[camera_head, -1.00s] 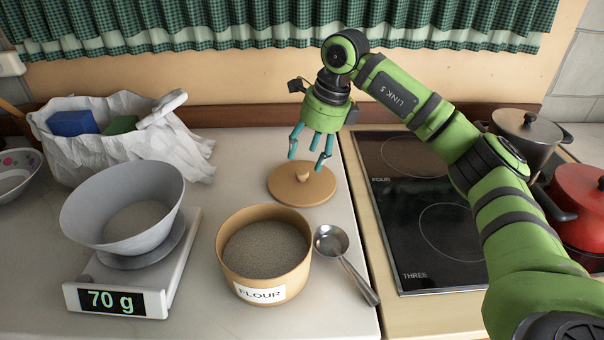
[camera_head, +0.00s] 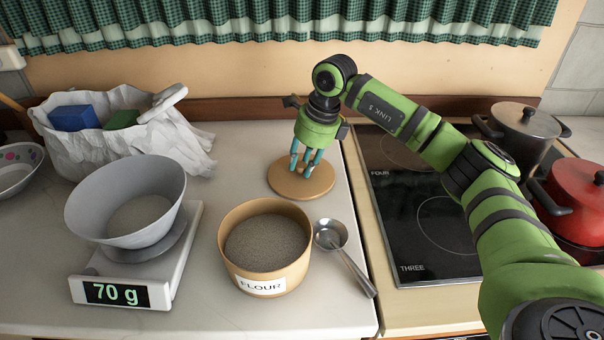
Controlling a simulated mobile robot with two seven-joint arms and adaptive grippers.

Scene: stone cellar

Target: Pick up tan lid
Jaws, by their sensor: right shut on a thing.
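The tan lid (camera_head: 285,184) is a round disc lying on the pale counter, behind the tan flour tub. My right gripper (camera_head: 303,170) is down over the lid with its teal fingers shut on the lid's knob, which the fingers mostly hide. The lid appears to lie flat on the counter. My left gripper is not in the view.
The open tub labelled FLOUR (camera_head: 265,272) stands in front of the lid, with a metal scoop (camera_head: 333,238) beside it. A scale (camera_head: 125,290) reading 70 g bears a grey bowl (camera_head: 110,215). A hob (camera_head: 425,235) with pots lies to the right.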

